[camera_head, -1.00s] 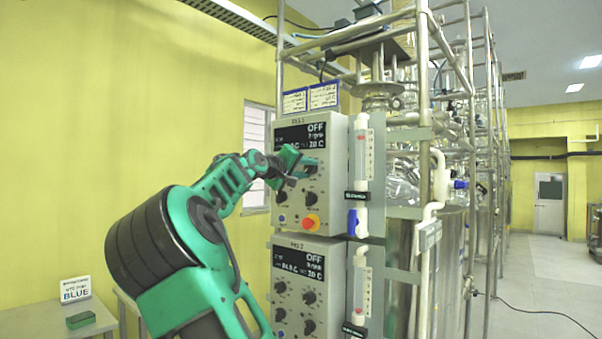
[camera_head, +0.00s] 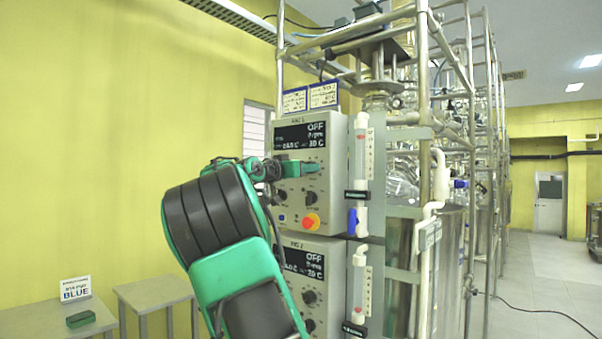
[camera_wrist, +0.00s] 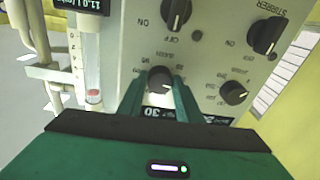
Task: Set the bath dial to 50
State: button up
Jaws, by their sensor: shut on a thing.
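The upper control box (camera_head: 283,205) has a dark display (camera_head: 292,134) that reads OFF, with a temperature that looks like 30 C. My gripper (camera_head: 311,167) is at the upper right of its knobs and hides the knob there. In the wrist view, which is turned upside down, my gripper (camera_wrist: 159,88) is shut on a black dial (camera_wrist: 159,76) with a pale pointer mark. The fingers lie on either side of it. A strip of display with "30" shows between and beside the fingers. Which scale mark the dial points to is too small to read.
Other knobs stand close by: the on/off knob (camera_wrist: 176,13), the stirrer knob (camera_wrist: 266,34) and another knob (camera_wrist: 233,92). A red and yellow stop button (camera_head: 311,221) is below. A flowmeter tube (camera_head: 361,150) runs along the right. A second box (camera_head: 326,262) is underneath.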

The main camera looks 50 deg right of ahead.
jog(key=m, duration=0.8)
jog(key=w+m+g, duration=0.1)
jog(key=m, duration=0.4)
jog(key=shift+a, duration=0.1)
jog(key=shift+m, duration=0.3)
jog(key=o, duration=1)
jog(key=shift+f, duration=0.1)
jog(key=shift+o, duration=0.2)
jog(key=shift+s, duration=0.1)
